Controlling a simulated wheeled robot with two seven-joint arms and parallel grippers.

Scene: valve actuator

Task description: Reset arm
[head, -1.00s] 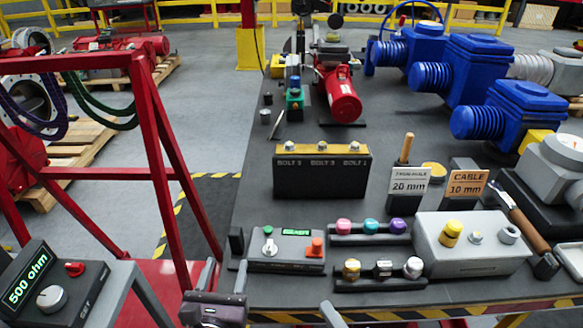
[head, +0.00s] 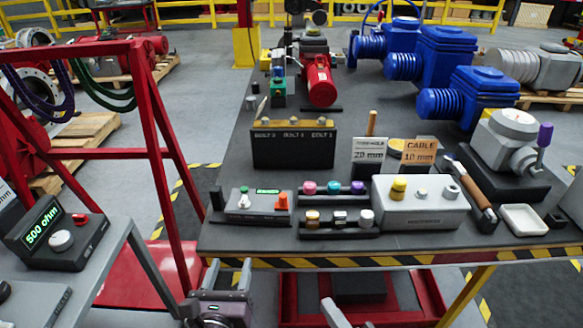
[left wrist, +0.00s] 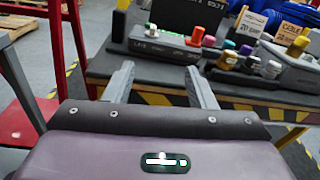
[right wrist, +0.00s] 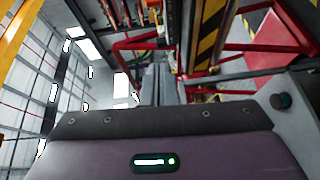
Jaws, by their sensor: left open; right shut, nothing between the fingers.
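My left gripper (head: 227,268) is low in the head view, in front of the table's striped front edge. Its two fingers stand apart in the left wrist view (left wrist: 160,78), with nothing between them. My right gripper (head: 331,312) shows only as a small grey tip at the bottom of the head view. In the right wrist view (right wrist: 157,78) its fingers are together and empty. Neither gripper touches anything on the table. A grey control box with an orange knob (head: 282,201) and a white knob (head: 244,199) stands at the front left of the table.
The table (head: 225,238) holds a bolt block (head: 293,149), rows of coloured caps (head: 334,188), a grey box (head: 421,212), a white tray (head: 523,219) and blue actuators (head: 467,100). A red frame (head: 160,153) and a side stand with a 500 ohm box (head: 60,240) are at the left.

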